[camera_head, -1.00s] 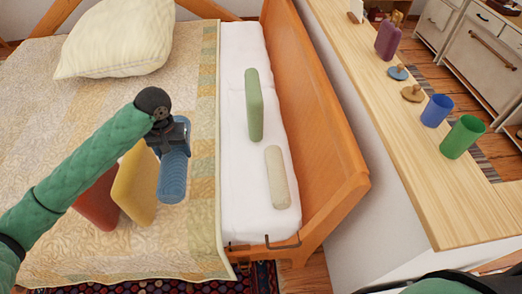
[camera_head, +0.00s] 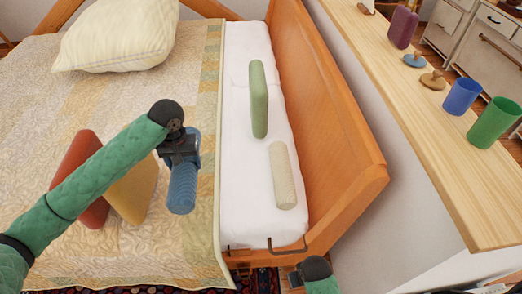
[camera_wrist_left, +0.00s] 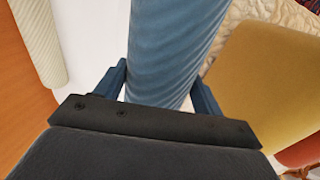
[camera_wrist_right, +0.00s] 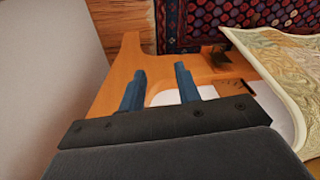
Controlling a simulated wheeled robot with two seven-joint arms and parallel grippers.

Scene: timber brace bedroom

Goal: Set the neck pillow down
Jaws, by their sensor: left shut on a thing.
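The neck pillow (camera_head: 183,188), a blue ribbed roll, hangs from my left gripper (camera_head: 181,158) above the quilted side of the bed. In the left wrist view, the pillow (camera_wrist_left: 175,50) sits between the fingers of my left gripper (camera_wrist_left: 163,88), which are shut on it. Its lower end is clear of the cover in the head view, as far as I can tell. My right gripper (camera_wrist_right: 160,88) is open and empty, pointing down over the wooden bed end. Its dark wrist shows at the bottom of the head view.
A green cushion (camera_head: 259,98) and a cream roll (camera_head: 282,175) occupy the white mattress strip (camera_head: 245,190). Red (camera_head: 85,150) and yellow (camera_head: 135,190) cushions stand beside the held pillow. The orange bed board (camera_head: 335,130) rises at right. The quilt's middle (camera_head: 120,95) is free.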

